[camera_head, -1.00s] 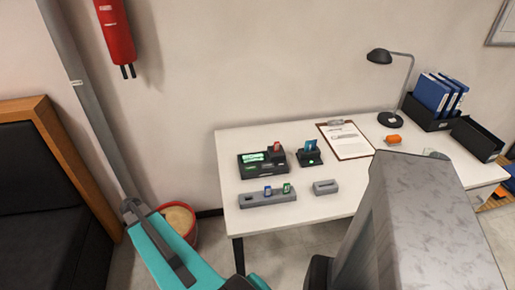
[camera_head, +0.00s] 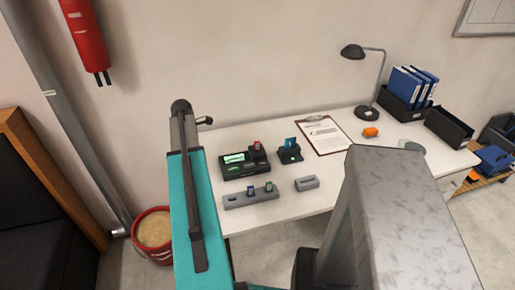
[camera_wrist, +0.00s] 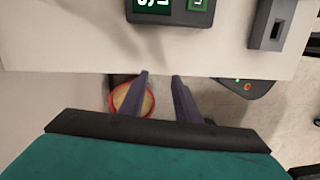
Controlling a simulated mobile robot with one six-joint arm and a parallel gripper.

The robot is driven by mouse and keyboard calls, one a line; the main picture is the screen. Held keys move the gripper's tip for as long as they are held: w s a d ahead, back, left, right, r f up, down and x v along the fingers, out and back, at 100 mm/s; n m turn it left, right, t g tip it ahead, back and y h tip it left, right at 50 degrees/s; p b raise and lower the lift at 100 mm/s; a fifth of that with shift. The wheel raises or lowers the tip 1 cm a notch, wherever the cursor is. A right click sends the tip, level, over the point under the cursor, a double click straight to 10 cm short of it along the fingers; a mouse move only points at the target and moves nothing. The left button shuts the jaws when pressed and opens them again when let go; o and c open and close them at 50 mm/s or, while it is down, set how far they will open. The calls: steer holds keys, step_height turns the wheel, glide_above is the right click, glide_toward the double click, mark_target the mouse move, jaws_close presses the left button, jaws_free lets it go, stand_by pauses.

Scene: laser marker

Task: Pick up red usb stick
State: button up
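The red usb stick (camera_head: 257,144) stands upright at the right rear of a black device (camera_head: 243,161) with a green-lit screen on the white table. My gripper (camera_wrist: 160,76) shows in the wrist view as two dark fingers, apart and with nothing between them. They point toward the table's edge, with part of a dark device with green displays (camera_wrist: 165,13) beyond them. The red stick does not show in the wrist view. In the head view my teal arm rises at the left of the table, and its fingers cannot be made out.
A grey holder (camera_head: 237,202) with a blue and a green stick stands in front of the device. A small grey block (camera_head: 307,183) and a black dock (camera_head: 290,156) with a blue card are to the right. A clipboard (camera_head: 322,138), lamp (camera_head: 366,113) and orange object (camera_head: 371,132) stand farther back.

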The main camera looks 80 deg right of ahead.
steer(key=s+d+r, duration=0.8)
steer(key=s+r, duration=0.2)
steer(key=s, duration=0.2)
step_height(320, 180, up, 8)
steer(key=f+n+h, duration=0.1)
glide_above(258, 142)
steer(key=w, duration=0.2)
steer(key=shift+s+a+r+p, duration=0.15)
steer(key=shift+s+r+p, duration=0.1)
steer(key=shift+p, duration=0.2)
steer(key=shift+f, duration=0.1)
steer(key=shift+s+d+f+p, duration=0.15)
steer(key=shift+f+p, duration=0.1)
steer(key=shift+f, duration=1.15)
steer(key=shift+s+f+p, duration=0.1)
steer(key=shift+f+p, duration=0.1)
steer(key=shift+f, duration=1.25)
steer(key=shift+s+d+f+p, duration=0.15)
steer(key=shift+f+p, duration=0.1)
steer(key=shift+f, duration=1.15)
steer(key=shift+a+f, duration=0.1)
steer(key=shift+s+f+p, duration=0.15)
steer(key=shift+f+p, duration=0.3)
steer(key=shift+f, duration=0.8)
steer(key=shift+s+f+p, duration=0.15)
steer(key=shift+f+p, duration=0.3)
steer(key=shift+f, duration=0.75)
steer(key=shift+c, duration=0.2)
